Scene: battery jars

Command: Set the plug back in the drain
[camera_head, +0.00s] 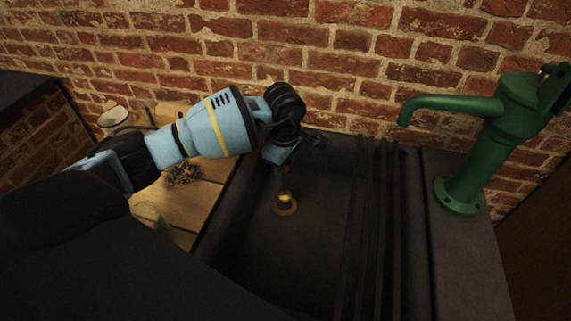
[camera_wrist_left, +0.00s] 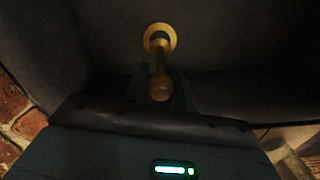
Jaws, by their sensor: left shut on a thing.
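The brass drain ring (camera_head: 291,211) lies in the floor of the dark sink (camera_head: 312,245). My left gripper (camera_head: 284,184) points down over the drain and is shut on the brass plug (camera_head: 285,198). In the left wrist view the plug (camera_wrist_left: 160,72) stands between the fingers, its round knob towards the camera. Its far end overlaps the drain ring (camera_wrist_left: 171,33), where part of a dark opening shows. I cannot tell whether the plug touches the drain or hangs just above it. My right gripper is not in view.
A green hand pump (camera_head: 478,150) stands on the ledge right of the sink. Raised ribs (camera_head: 372,215) run along the sink's right side. A wooden surface left of it holds a pale cup (camera_head: 113,117) and a dark clump (camera_head: 183,174). A brick wall stands behind.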

